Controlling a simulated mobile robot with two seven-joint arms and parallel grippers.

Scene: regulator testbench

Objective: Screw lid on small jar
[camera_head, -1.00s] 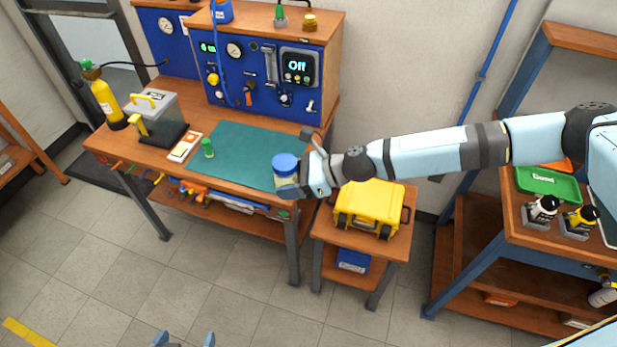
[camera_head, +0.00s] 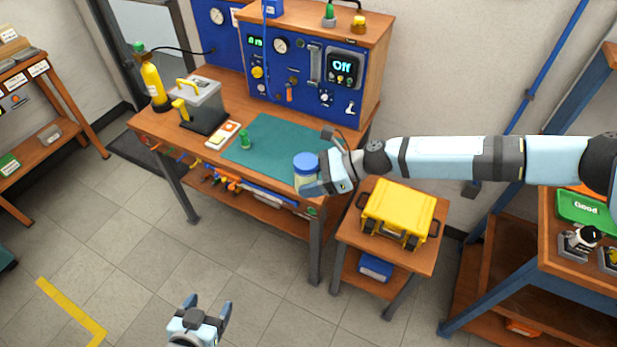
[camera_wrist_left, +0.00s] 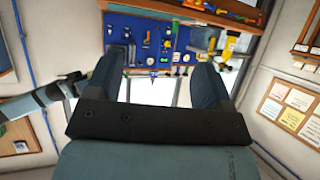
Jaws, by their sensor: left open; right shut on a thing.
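A small jar (camera_head: 306,183) with pale contents has a blue lid (camera_head: 305,162) on its top. I cannot tell how tightly the lid sits. My right gripper (camera_head: 316,184) is shut on the jar and holds it upright at the front right edge of the workbench. Its fingers hide part of the jar's side. My left gripper (camera_head: 207,306) is open and empty in the lower part of the head view, above the floor and well apart from the jar. Its two open fingers also show in the left wrist view (camera_wrist_left: 160,80), with nothing between them close by.
A yellow case (camera_head: 398,212) stands on a side table. The floor in front is clear.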

